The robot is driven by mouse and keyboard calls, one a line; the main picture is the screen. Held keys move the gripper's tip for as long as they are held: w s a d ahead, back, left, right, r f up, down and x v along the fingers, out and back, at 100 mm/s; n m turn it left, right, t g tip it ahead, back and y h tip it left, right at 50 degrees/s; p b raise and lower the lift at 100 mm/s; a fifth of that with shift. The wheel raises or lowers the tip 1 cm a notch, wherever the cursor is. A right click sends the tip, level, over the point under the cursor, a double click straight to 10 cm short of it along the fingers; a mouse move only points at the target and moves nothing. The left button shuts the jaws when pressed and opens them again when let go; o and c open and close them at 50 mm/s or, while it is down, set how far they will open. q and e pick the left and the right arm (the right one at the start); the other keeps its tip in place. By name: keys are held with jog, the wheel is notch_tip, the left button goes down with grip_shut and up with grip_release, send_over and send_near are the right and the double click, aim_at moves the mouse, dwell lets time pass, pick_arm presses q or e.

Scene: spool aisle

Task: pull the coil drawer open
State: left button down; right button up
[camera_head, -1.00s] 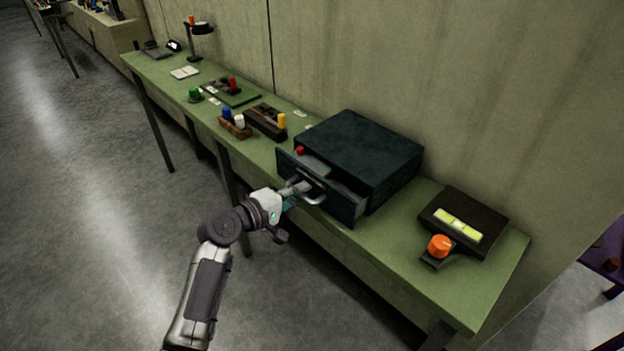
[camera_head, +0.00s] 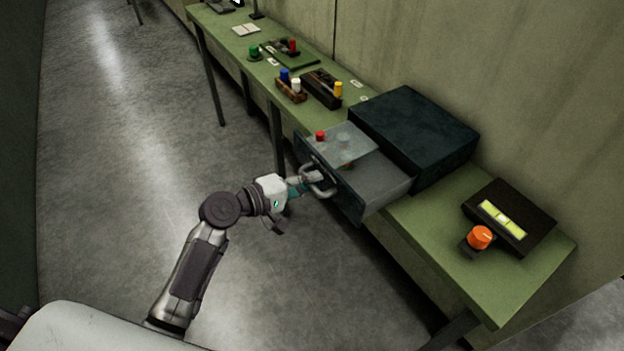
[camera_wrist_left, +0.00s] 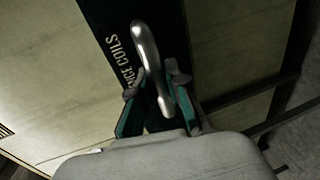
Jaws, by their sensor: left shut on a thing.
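The coil drawer (camera_head: 345,198) stands well out of its dark cabinet (camera_head: 415,130) on the green bench. Its inside shows, with a clear panel (camera_head: 344,142) over the left part and a bare floor on the right. A metal loop handle (camera_head: 325,186) is on its front. My left gripper (camera_head: 312,181) is shut on this handle. In the left wrist view the handle (camera_wrist_left: 146,52) runs between the fingers (camera_wrist_left: 160,100), beside white lettering that reads in part "COILS" on the dark front. My right gripper is not in view.
The green bench (camera_head: 450,250) carries a dark box with a yellow-green gauge (camera_head: 503,219) and an orange knob (camera_head: 480,237) at the right. Several colored plugs in holders (camera_head: 292,90) stand left of the cabinet. The grey floor (camera_head: 130,170) before the bench is clear.

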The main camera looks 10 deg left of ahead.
pick_arm(q)
jog(key=c, duration=1.1)
grip_release()
jog(key=shift+c, duration=0.2)
jog(key=v, duration=1.2)
